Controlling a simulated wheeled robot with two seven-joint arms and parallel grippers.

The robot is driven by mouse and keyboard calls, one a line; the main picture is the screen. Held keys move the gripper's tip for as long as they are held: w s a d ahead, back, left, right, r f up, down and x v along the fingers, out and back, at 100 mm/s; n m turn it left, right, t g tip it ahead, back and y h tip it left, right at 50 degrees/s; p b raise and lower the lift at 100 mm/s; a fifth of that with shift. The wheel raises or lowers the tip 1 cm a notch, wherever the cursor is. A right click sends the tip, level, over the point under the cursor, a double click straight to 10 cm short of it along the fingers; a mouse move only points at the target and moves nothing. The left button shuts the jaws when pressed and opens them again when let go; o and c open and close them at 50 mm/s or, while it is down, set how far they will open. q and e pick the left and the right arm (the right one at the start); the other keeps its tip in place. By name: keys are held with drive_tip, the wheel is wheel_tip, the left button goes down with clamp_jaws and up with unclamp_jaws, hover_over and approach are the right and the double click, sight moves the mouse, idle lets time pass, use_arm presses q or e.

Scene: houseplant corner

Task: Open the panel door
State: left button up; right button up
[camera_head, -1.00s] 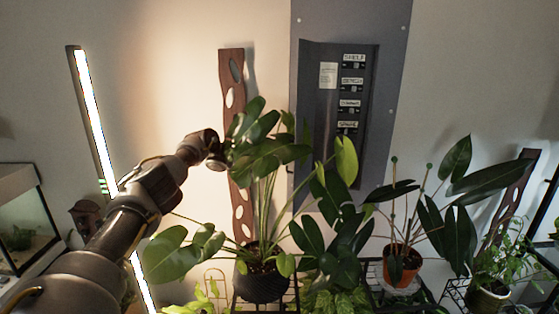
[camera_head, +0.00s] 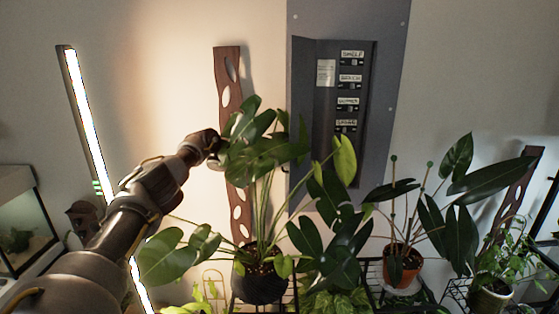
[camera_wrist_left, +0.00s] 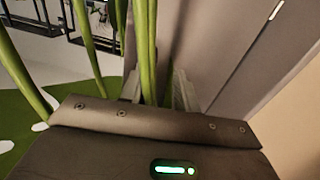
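The grey panel (camera_head: 385,130) is on the wall, with its recess showing labelled switches (camera_head: 349,90). Its door (camera_head: 301,105) stands open on the left side, seen nearly edge-on; leaves cover its lower part. My left arm reaches in from the left, and its gripper is hidden behind the plant's big leaves, left of the door. In the left wrist view the gripper's two fingers (camera_wrist_left: 158,92) show apart, with green stems (camera_wrist_left: 146,45) running in front of or between them; I cannot tell which. A grey flat surface beyond them may be the door. My right gripper is out of view.
A leafy plant in a black pot (camera_head: 260,285) stands in front of the panel's left side. A plant in an orange pot (camera_head: 402,266) stands to the right. A wooden strip with holes (camera_head: 229,85) and a lit tube lamp (camera_head: 88,125) are at the left.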

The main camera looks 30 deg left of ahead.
use_arm(q)
drive_tip(key=shift+a, duration=0.25)
drive_tip(key=b+v, duration=0.3)
drive_tip(key=v, duration=0.7)
drive_tip(key=shift+a+b, duration=0.15)
drive_tip(key=shift+b, duration=0.15)
drive_tip(key=shift+s, duration=0.2)
